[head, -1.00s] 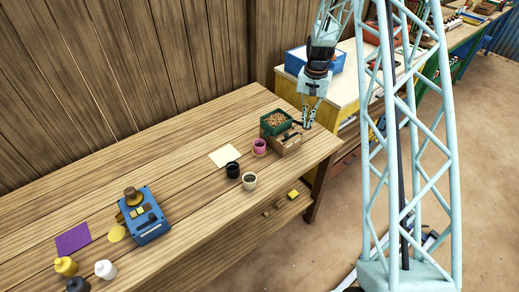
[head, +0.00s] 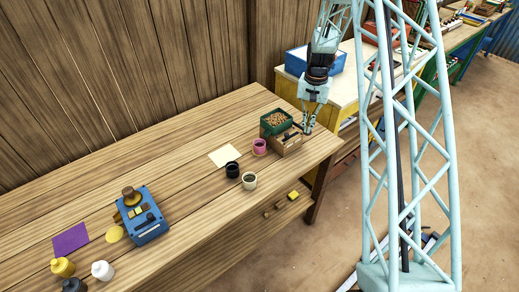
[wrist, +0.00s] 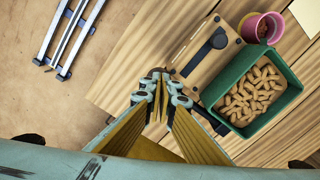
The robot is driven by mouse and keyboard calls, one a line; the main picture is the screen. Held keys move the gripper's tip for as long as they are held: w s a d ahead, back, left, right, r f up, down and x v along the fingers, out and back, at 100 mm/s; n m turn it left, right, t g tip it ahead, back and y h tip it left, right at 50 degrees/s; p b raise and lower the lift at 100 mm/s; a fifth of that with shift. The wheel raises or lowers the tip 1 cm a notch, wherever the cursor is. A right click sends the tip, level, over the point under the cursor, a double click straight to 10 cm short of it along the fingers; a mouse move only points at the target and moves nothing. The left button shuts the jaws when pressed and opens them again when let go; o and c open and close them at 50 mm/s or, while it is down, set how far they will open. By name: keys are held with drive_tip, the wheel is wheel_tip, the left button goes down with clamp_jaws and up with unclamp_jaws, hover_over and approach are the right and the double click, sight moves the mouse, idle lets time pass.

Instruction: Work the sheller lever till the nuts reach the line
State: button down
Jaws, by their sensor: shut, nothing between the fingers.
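The sheller is a wooden box (head: 289,146) with a green hopper (head: 275,122) full of tan nuts, near the table's right end. The wrist view shows the hopper (wrist: 222,85) and the box's wooden face (wrist: 197,77) with a black slot and round black part. A dark bar, perhaps the lever (wrist: 212,121), runs beside the hopper, partly hidden behind my fingers. A pink cup (head: 259,147) stands beside the sheller; in the wrist view reddish-brown bits lie inside it, but no line shows. My gripper (head: 307,131) is shut and empty, close to the sheller's right side.
A black cup (head: 232,170) and a pale cup (head: 249,182) stand nearer the front edge, by a cream sheet (head: 224,155). A blue device (head: 147,216) and several bottles are at the left. The table's right edge lies close to my gripper.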

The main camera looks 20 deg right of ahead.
drive_tip(key=shift+s+f+b, duration=0.1)
drive_tip(key=shift+f+b, duration=0.2)
drive_tip(key=shift+f, duration=0.3)
drive_tip(key=shift+r, duration=0.15)
drive_tip(key=shift+w+a+r+p, duration=0.15)
drive_tip(key=shift+r+p, duration=0.55)
drive_tip(key=shift+r, duration=1.05)
drive_tip(key=shift+w+d+r+p, duration=0.15)
drive_tip(key=shift+r+p, duration=0.5)
drive_tip(key=shift+r, duration=1.05)
